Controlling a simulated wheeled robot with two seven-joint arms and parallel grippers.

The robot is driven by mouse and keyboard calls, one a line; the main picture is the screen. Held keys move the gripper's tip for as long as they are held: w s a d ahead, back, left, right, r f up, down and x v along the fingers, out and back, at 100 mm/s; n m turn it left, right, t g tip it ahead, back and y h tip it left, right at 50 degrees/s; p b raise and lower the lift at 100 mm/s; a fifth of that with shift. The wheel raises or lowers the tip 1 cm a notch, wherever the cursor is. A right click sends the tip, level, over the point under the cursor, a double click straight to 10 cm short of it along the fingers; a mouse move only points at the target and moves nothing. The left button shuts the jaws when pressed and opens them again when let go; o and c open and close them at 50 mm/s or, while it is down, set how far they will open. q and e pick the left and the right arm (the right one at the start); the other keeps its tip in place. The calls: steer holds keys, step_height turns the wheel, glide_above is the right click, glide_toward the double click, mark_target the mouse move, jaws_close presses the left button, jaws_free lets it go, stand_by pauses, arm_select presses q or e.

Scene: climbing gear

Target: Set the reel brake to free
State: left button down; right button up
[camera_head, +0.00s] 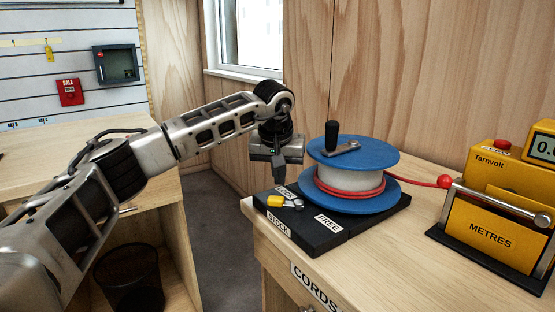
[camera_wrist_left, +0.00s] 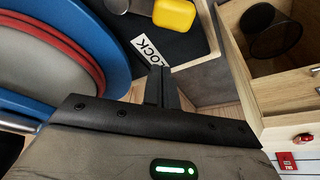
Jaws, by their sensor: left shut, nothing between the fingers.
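The reel (camera_head: 350,180) has blue flanges, red cord and a black crank on top, and stands on a black base (camera_head: 350,225). The brake lever's yellow knob (camera_head: 275,200) points left from its metal pivot, beside a small label (camera_head: 285,190) that seems to read LOCK. The FREE label (camera_head: 327,224) lies to the right of the pivot. My left gripper (camera_head: 279,178) is shut and empty, above and behind the knob, apart from it. In the left wrist view its fingers (camera_wrist_left: 161,88) are together, with the yellow knob (camera_wrist_left: 174,14) beyond them. My right gripper is not in view.
A yellow metre counter (camera_head: 490,225) stands right of the reel, with the red cord and its ball (camera_head: 445,181) at its left side. A bin (camera_head: 130,278) is at lower left. The bench (camera_head: 400,270) is clear in front of the base.

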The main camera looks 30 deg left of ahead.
mark_target(285, 203)
arm_select(q)
steer(key=shift+f, duration=0.65)
steer(key=shift+s+d+r, duration=0.1)
steer(key=shift+s+d, duration=0.25)
steer(key=shift+s, duration=0.5)
steer(key=shift+s+d, duration=0.3)
steer(key=shift+s, duration=0.55)
